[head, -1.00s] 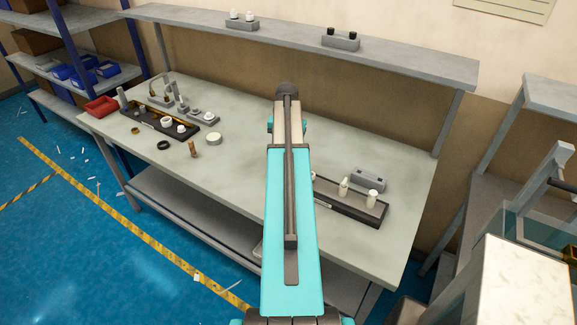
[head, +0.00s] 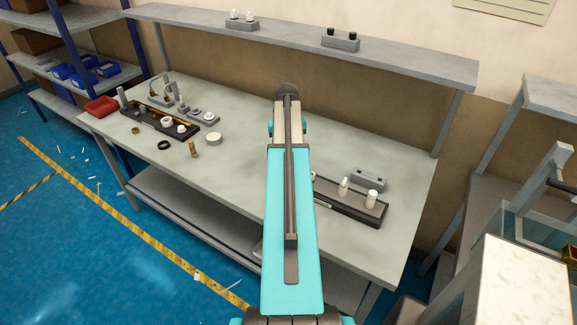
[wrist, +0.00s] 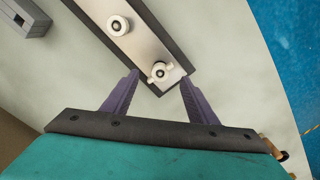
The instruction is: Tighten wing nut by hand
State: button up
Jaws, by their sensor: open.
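The wing nut (wrist: 160,72) shows in the wrist view as a small pale piece with two wings on a dark centre. It sits near the lower end of a pale-topped, dark-edged tray (wrist: 141,49). My gripper (wrist: 159,75) has two purple fingers spread apart, one on each side of the tray's end. The wing nut lies between the fingertips with a gap on both sides. A round white fitting (wrist: 118,25) stands farther along the tray. In the head view my arm hides my gripper, and I cannot tell the wing nut there.
A dark tray (head: 348,205) with white pieces lies right of my arm, with a grey block (head: 370,180) behind it. Another tray of parts (head: 151,122), loose rings and a red bin (head: 101,107) are at the left. A shelf (head: 300,46) runs above the bench.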

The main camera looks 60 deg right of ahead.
jog(key=shift+n, duration=2.3)
jog(key=shift+n+p, duration=0.4)
jog(key=shift+n, duration=1.8)
jog(key=shift+f, duration=0.15)
jog(key=shift+f+b, duration=0.8)
jog(key=shift+f, duration=0.8)
jog(key=shift+c, duration=0.3)
